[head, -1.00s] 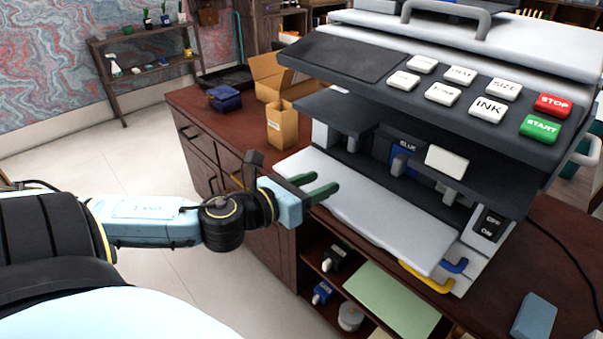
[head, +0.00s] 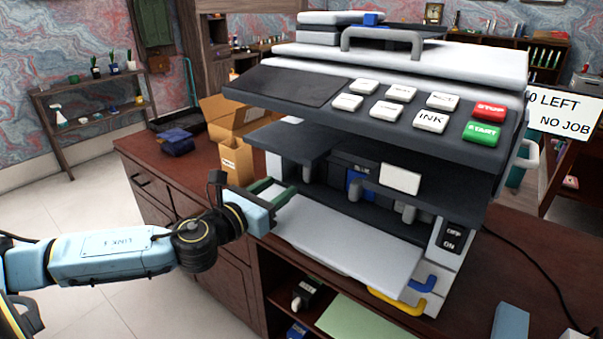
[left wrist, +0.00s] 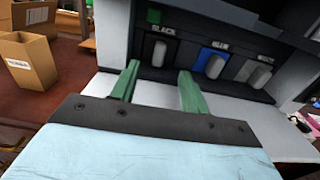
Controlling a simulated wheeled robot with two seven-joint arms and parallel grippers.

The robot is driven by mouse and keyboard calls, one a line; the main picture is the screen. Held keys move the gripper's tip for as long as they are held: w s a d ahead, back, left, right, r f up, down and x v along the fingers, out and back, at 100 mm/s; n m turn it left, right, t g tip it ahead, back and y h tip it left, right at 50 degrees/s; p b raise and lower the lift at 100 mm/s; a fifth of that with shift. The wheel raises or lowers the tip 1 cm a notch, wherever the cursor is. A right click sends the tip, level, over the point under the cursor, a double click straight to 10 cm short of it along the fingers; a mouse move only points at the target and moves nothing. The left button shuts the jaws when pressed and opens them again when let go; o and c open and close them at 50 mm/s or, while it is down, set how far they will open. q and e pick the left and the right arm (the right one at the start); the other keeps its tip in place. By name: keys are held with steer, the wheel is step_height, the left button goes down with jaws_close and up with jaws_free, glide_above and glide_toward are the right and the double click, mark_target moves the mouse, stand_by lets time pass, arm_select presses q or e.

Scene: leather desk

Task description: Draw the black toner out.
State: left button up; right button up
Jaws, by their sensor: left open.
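The printer (head: 390,95) stands on the desk with its front bay open. In the left wrist view three toner slots show in a row. The black toner (left wrist: 158,52), under a label reading BLACK, has a grey handle and sits in the leftmost slot. The blue toner (left wrist: 213,62) is beside it, with another toner (left wrist: 258,74) to its right. My left gripper (head: 272,193) is open and empty at the left front of the bay. In the left wrist view its green fingers (left wrist: 158,80) point at the black toner, apart from it. My right gripper is not in view.
A white tray (head: 345,240) juts out below the bay. A dark flap (head: 430,190) with a white tag hangs over the bay's right side. Cardboard boxes (head: 237,160) and a dark blue item (head: 175,141) stand left of the printer.

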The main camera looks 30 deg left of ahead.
mark_target(306, 170)
arm_select(q)
steer(key=w, duration=0.7)
steer(key=shift+w+d, duration=0.15)
steer(key=shift+d, duration=0.2)
steer(key=shift+w, duration=0.7)
steer(key=shift+w+d, duration=0.1)
steer(key=shift+w, duration=0.15)
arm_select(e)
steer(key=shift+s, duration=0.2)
arm_select(q)
jaws_close()
